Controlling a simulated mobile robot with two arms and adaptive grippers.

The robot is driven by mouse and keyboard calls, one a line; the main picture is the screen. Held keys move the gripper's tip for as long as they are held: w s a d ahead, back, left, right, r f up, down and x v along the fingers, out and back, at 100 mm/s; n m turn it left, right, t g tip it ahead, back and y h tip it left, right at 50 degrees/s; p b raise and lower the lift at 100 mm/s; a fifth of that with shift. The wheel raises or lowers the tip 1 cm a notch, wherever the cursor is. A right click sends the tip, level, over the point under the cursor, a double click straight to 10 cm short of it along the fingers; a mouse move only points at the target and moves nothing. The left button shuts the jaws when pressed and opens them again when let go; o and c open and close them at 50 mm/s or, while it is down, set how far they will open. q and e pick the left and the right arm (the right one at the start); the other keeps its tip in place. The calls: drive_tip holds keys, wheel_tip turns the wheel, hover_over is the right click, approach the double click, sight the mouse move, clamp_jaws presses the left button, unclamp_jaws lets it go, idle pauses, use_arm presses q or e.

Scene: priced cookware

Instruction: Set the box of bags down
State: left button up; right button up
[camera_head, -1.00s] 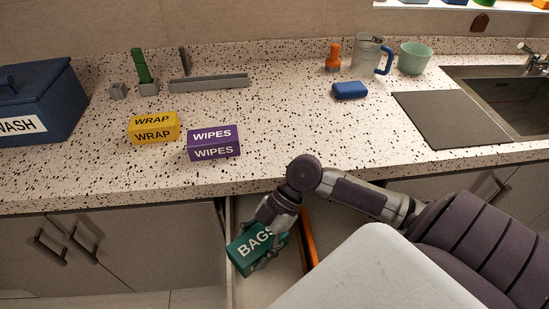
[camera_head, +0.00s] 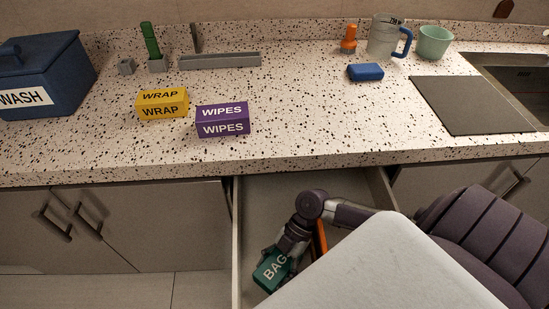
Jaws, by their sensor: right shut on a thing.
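The green box of bags (camera_head: 272,271) is tilted in the fingers of my right gripper (camera_head: 279,262), over the left part of an open drawer (camera_head: 262,197) below the counter. My right gripper is shut on the box. The box's lower right part is hidden behind my pale body panel, and I cannot tell if it touches the drawer floor. My left gripper is not in view.
A yellow wrap box (camera_head: 162,105) and a purple wipes box (camera_head: 222,120) stand on the speckled counter (camera_head: 310,120). An orange object (camera_head: 320,238) lies in the drawer beside my arm.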

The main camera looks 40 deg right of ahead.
sight(280, 261)
drive_tip(key=shift+f, duration=0.15)
drive_tip(key=shift+f, duration=0.1)
drive_tip(key=o, duration=1.5)
drive_tip(key=shift+o, duration=0.2)
drive_tip(key=shift+r, duration=0.2)
drive_tip(key=p+v, duration=0.2)
drive_tip(key=v, duration=0.4)
drive_tip(key=shift+r+p, duration=0.1)
drive_tip(key=shift+p, duration=0.25)
drive_tip(key=shift+w+d+r, duration=0.2)
drive_tip(key=shift+d+r, duration=0.2)
drive_tip(key=shift+d, duration=0.05)
